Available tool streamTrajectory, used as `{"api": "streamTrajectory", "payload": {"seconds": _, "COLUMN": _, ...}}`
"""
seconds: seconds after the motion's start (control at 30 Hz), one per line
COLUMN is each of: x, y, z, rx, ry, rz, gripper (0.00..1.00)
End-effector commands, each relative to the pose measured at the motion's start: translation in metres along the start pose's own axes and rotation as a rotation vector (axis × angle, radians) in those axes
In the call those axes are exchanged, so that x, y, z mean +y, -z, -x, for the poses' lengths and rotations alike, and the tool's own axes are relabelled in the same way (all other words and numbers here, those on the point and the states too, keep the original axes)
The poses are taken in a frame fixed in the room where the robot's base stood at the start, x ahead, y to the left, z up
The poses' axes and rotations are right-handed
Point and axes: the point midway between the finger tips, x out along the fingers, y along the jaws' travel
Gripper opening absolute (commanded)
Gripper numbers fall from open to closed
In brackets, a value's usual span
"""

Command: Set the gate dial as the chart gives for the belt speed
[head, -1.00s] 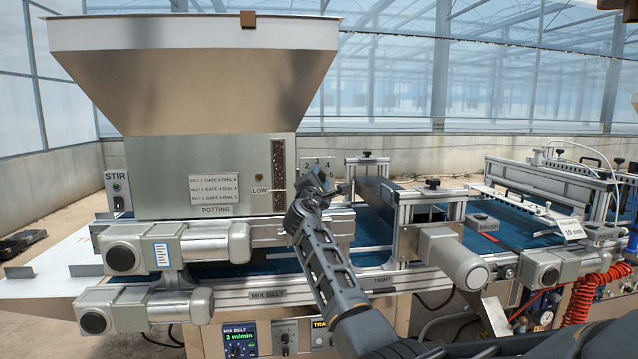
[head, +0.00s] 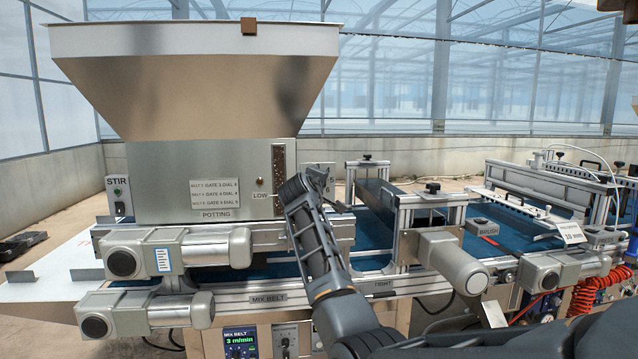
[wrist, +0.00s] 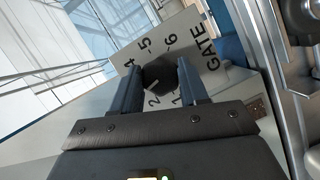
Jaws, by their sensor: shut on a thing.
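The gate dial is a dark round knob (wrist: 158,77) on a pale plate marked GATE (wrist: 208,52), with numbers around it. A pale mark shows on the knob's lower left, on the side of the 2; its exact setting is unclear. My gripper (wrist: 160,84) is shut on the knob, one finger on each side. In the head view my gripper (head: 317,180) covers most of the dial plate (head: 331,170). The chart (head: 214,193) on the hopper has several belt, gate and dial lines, too small to read surely. The mix belt display (head: 241,341) reads 3 m/min.
The large hopper (head: 195,90) stands left of my gripper. A metal frame with black knobs (head: 432,205) stands close on the right over the blue belt (head: 372,232). Motors (head: 205,247) stick out in front.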

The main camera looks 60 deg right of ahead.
Motion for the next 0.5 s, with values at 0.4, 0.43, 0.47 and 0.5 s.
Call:
{"api": "streamTrajectory", "payload": {"seconds": 0.4, "x": -0.0013, "y": -0.0018, "z": -0.0005, "rx": -0.005, "ry": 0.082, "rz": -0.189, "gripper": 0.13}}
{"api": "streamTrajectory", "payload": {"seconds": 0.43, "x": -0.0014, "y": -0.0018, "z": -0.0005, "rx": -0.005, "ry": 0.085, "rz": -0.195, "gripper": 0.13}}
{"api": "streamTrajectory", "payload": {"seconds": 0.47, "x": -0.0015, "y": -0.0019, "z": -0.0005, "rx": -0.005, "ry": 0.088, "rz": -0.201, "gripper": 0.13}}
{"api": "streamTrajectory", "payload": {"seconds": 0.5, "x": -0.0016, "y": -0.002, "z": -0.0006, "rx": -0.005, "ry": 0.09, "rz": -0.206, "gripper": 0.13}}
